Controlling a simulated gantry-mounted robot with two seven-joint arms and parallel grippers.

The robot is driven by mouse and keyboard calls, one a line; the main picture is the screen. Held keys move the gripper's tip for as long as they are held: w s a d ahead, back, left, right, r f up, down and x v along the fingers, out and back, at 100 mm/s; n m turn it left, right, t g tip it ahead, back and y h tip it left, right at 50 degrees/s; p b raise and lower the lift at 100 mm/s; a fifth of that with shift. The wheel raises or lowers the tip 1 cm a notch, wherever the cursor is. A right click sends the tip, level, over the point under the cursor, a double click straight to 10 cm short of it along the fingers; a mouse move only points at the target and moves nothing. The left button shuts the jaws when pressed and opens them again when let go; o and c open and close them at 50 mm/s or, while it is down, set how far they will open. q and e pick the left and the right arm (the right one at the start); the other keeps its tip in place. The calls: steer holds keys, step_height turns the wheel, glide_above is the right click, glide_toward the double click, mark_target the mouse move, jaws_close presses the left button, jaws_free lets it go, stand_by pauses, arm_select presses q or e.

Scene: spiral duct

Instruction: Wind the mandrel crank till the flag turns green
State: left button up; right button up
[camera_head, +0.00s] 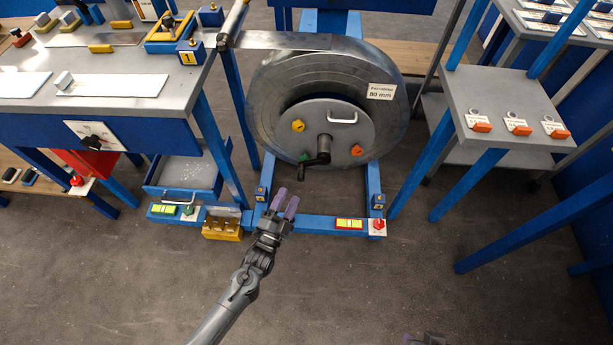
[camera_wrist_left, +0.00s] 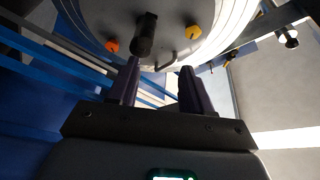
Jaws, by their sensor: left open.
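The large grey coil reel (camera_head: 270,90) stands upright in a blue frame, with a round grey hub plate (camera_head: 345,118) on its front. A black crank (camera_head: 318,159) with a dark grip sits on the hub; its grip (camera_wrist_left: 145,35) also shows in the left wrist view. My left gripper (camera_head: 285,203) is open and empty, below the crank and apart from it. In the left wrist view the open fingers (camera_wrist_left: 158,88) point toward the hub. A red and yellow indicator (camera_head: 350,224) is on the frame's base bar; I see no clear flag. A dark part of my right gripper (camera_head: 425,339) barely shows.
The hub carries a white handle (camera_head: 343,118) and coloured knobs. A grey workbench (camera_head: 180,65) stands at left and a small grey table (camera_head: 510,100) at right. A red knob (camera_head: 378,226) sits on the base bar. The floor in front is clear.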

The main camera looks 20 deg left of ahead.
mark_target(305, 166)
arm_select(q)
steer(key=w+b, duration=0.2)
steer(key=w, duration=0.1)
steer(key=w+b, duration=0.3)
steer(key=w, duration=0.1)
steer(key=w+b, duration=0.2)
steer(key=w, duration=0.1)
steer(key=shift+w+d+f+b, duration=0.3)
steer(key=shift+w+d+b, duration=0.05)
steer(key=shift+w, duration=0.05)
arm_select(e)
step_height(305, 166, down, 10)
steer(key=s, duration=0.1)
steer(key=shift+r, duration=0.2)
steer(key=shift+s, duration=0.15)
arm_select(q)
jaws_close()
